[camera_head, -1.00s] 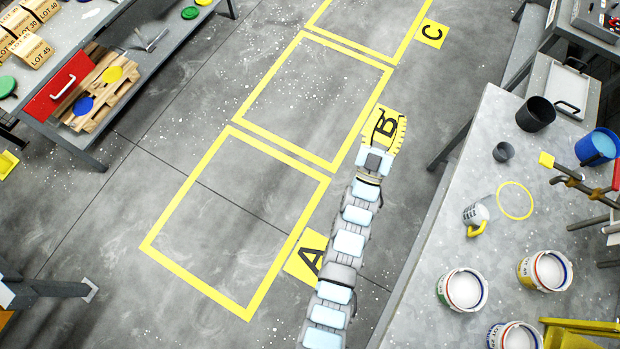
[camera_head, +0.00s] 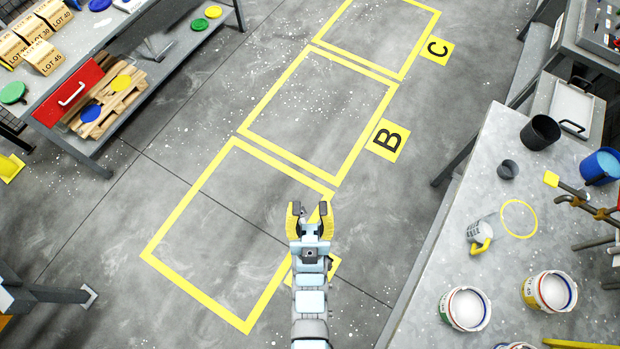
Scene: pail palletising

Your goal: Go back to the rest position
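My gripper (camera_head: 310,210) is in the lower middle of the head view, above the floor at the right edge of square A (camera_head: 215,225). Its two yellow fingers with dark tips are spread apart, and nothing is between them. My arm reaches up to it from the bottom edge and covers most of the A label. Square B (camera_head: 320,110) and square C (camera_head: 380,30) lie farther up the floor, both empty. Square A is empty too, apart from the gripper over its corner.
A bench (camera_head: 85,60) with boxes stands upper left. The floor between is clear.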

